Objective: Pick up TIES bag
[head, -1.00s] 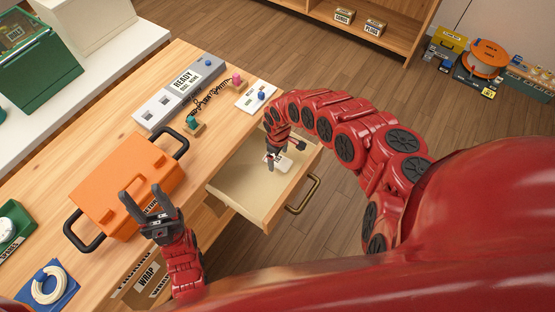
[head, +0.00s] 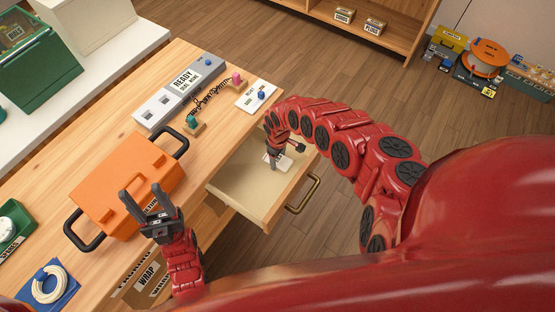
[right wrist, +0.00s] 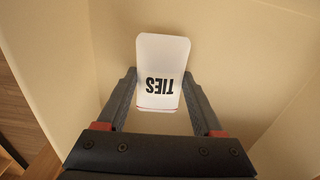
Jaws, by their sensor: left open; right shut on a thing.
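The white TIES bag (right wrist: 161,66) shows in the right wrist view between the two dark fingers of my right gripper (right wrist: 160,85), with its black lettering upside down. In the head view the bag (head: 270,160) is inside the open drawer (head: 230,178), partly covered by my right gripper (head: 272,158), which reaches down into the drawer. My right gripper is shut on the bag. I cannot tell whether the bag touches the drawer floor. My left gripper (head: 148,203) is open and empty, fingers pointing up, in front of the orange case.
The orange case (head: 130,180) with black handles stands on the wooden table (head: 90,150). Behind the drawer are a grey READY panel (head: 180,90), a small chain and a white plate (head: 257,96). The drawer's brass handle (head: 304,195) faces open floor.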

